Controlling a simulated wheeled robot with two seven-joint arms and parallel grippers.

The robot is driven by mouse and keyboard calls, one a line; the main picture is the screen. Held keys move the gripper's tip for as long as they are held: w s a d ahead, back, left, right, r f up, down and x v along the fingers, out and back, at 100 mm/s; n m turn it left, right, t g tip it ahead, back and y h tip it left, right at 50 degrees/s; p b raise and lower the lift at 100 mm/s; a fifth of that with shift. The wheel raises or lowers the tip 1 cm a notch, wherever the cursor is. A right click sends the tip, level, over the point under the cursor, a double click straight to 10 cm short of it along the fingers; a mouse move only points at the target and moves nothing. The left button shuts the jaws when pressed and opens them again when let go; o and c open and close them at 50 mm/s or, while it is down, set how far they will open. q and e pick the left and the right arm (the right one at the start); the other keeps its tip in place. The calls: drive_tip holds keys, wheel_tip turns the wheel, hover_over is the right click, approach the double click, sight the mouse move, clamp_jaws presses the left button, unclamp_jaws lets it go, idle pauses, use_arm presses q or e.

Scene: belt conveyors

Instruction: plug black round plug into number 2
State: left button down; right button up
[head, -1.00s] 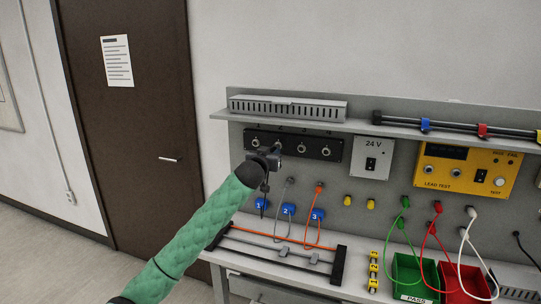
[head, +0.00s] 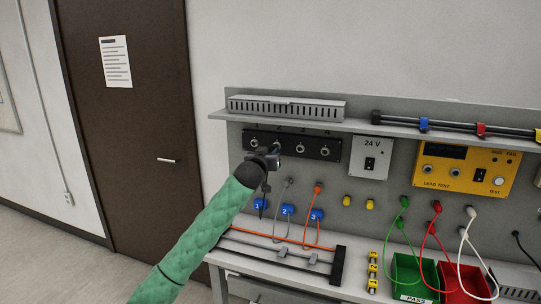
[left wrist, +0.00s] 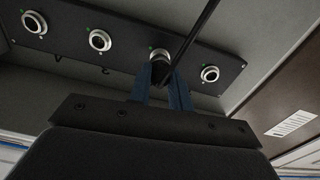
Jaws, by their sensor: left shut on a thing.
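The black socket panel (head: 313,146) is on the back board, with a row of round metal sockets. My left gripper (head: 276,156) is in front of the panel's second socket from the left and largely hides the plug in the head view. In the left wrist view my left gripper (left wrist: 162,88) is shut on the black round plug (left wrist: 161,72), whose cable (left wrist: 196,32) runs up to the right. The plug overlaps the lower part of socket 2 (left wrist: 160,53), the second from the right there. I cannot tell whether it touches or enters the socket. My right gripper is not in view.
Socket 1 (left wrist: 209,74) and socket 3 (left wrist: 100,40) are empty on either side. A vented grey duct (head: 287,108) sits on the shelf above. Grey and orange leads hang below the panel. A 24 V box (head: 371,157) is to the right.

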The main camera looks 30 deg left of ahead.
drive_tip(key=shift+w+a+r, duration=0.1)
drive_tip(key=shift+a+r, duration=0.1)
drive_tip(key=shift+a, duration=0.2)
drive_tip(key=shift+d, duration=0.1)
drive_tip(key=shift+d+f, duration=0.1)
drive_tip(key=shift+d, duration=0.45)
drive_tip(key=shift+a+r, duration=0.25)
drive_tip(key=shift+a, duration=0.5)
drive_tip(key=shift+p, duration=0.3)
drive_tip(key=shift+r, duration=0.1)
